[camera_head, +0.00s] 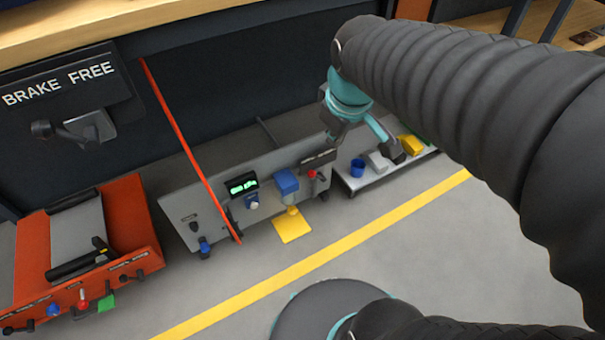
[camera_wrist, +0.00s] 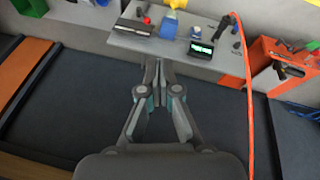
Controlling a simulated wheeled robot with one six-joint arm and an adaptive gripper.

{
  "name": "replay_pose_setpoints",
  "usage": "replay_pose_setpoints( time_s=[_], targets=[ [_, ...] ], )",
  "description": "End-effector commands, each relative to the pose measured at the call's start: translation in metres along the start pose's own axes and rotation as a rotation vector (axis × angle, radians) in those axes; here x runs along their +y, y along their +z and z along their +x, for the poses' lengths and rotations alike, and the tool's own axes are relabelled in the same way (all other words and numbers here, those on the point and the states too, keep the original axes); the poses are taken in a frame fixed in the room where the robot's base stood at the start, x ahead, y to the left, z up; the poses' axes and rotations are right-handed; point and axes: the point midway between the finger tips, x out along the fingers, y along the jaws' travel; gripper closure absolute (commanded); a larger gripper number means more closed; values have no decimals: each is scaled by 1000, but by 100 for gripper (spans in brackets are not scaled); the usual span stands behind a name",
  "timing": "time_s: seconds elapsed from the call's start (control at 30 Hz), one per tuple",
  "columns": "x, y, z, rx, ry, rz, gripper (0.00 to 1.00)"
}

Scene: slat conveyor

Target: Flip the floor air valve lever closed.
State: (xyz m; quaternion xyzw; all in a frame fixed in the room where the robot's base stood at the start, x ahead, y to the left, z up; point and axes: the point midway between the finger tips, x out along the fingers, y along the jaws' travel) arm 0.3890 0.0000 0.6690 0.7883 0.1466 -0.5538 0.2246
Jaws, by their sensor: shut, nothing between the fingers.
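A yellow plate (camera_head: 293,225) lies on the floor in the head view, with a blue block (camera_head: 287,183) above it, in front of a grey panel (camera_head: 180,205). They look like the floor air valve, but I cannot make out its lever or its position. In the wrist view the blue block (camera_wrist: 168,27) is near the top edge, with yellow beyond it. My gripper (camera_wrist: 158,66) is shut and empty. In that view its fingertips point toward the panel's edge and appear apart from the block. In the head view my arm's end hangs above the panel's right part.
A red strap (camera_head: 190,145) slants across the panel beside a lit green display (camera_head: 242,185). A red knob (camera_head: 312,174) is right of the block. An orange unit (camera_head: 130,220) stands left; a low shelf (camera_head: 350,185) with small items stands right. Open floor lies in front.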

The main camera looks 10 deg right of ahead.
Motion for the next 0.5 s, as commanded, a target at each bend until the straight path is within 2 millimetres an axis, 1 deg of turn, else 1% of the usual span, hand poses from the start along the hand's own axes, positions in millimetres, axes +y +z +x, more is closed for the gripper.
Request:
replay_pose_setpoints(
  time_s=[0.03, 0.17, 0.2, 0.27, 0.47, 0.5],
  targets=[
    [4, -9, 19, -24, -12, -75, 100],
    [16, -33, 56, -68, -42, -281, 100],
    [19, -40, 69, -81, -53, -345, 100],
    [24, -50, 88, -99, -70, -441, 100],
    [34, -79, 161, -149, -142, -760, 100],
    [36, -84, 178, -157, -159, -823, 100]
  ],
)
